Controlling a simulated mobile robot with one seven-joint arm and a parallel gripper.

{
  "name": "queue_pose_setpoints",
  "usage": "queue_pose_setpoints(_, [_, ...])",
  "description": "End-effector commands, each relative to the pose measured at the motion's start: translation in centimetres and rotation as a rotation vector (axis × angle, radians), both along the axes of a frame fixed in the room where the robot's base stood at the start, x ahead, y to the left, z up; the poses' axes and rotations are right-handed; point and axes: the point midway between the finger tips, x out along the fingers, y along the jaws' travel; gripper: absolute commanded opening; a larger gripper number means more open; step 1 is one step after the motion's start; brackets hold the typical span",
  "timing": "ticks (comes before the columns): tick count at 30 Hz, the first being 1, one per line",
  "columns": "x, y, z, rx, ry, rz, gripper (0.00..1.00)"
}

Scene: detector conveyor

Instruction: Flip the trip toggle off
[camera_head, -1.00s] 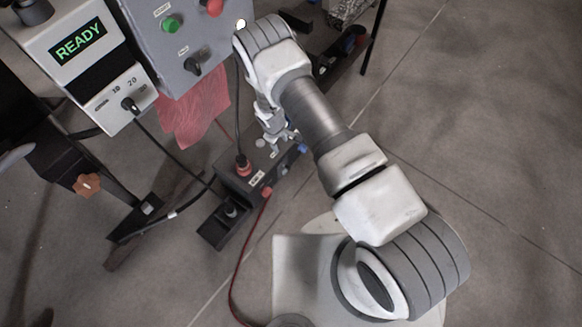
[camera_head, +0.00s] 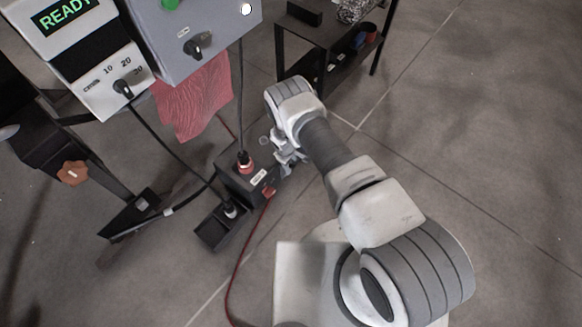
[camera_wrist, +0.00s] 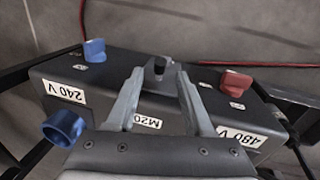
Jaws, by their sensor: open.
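A grey control panel (camera_head: 222,38) is at the top left of the head view. A small black lever or knob (camera_head: 197,47) sits on its face under an unreadable label; I cannot tell whether it is the trip toggle. My gripper (camera_wrist: 160,72) is open, its two fingers apart around a black upright fitting (camera_wrist: 158,74) on a dark box (camera_wrist: 215,103). I cannot tell whether they touch it. In the head view my gripper (camera_head: 290,158) is at the right end of that box (camera_head: 228,180), well below the panel.
The box has 240 V and 480 V labels, a blue knob (camera_wrist: 94,50) and a red knob (camera_wrist: 236,79). A READY display (camera_head: 62,14), a dial (camera_head: 123,88), a red cloth (camera_head: 195,100) and a black side table (camera_head: 305,33) stand nearby. Right-hand floor is clear.

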Motion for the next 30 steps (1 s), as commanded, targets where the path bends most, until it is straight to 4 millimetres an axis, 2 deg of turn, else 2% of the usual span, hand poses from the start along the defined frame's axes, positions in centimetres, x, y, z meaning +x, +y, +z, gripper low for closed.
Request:
queue_pose_setpoints(1, [0.1, -0.1, -1.2, 0.0, 0.0, -0.001, 0.52])
queue_pose_setpoints(6, [0.4, -0.3, -2.6, -0.001, 0.001, 0.0, 0.52])
queue_pose_setpoints(17, [0.5, -0.3, -2.8, -0.001, 0.001, 0.0, 0.52])
queue_pose_setpoints(25, [0.5, -0.3, -2.8, -0.001, 0.001, 0.0, 0.03])
queue_pose_setpoints(26, [0.5, -0.3, -2.8, -0.001, 0.001, 0.0, 0.0])
queue_pose_setpoints(30, [0.4, -0.3, -2.8, -0.001, 0.001, 0.0, 0.0])
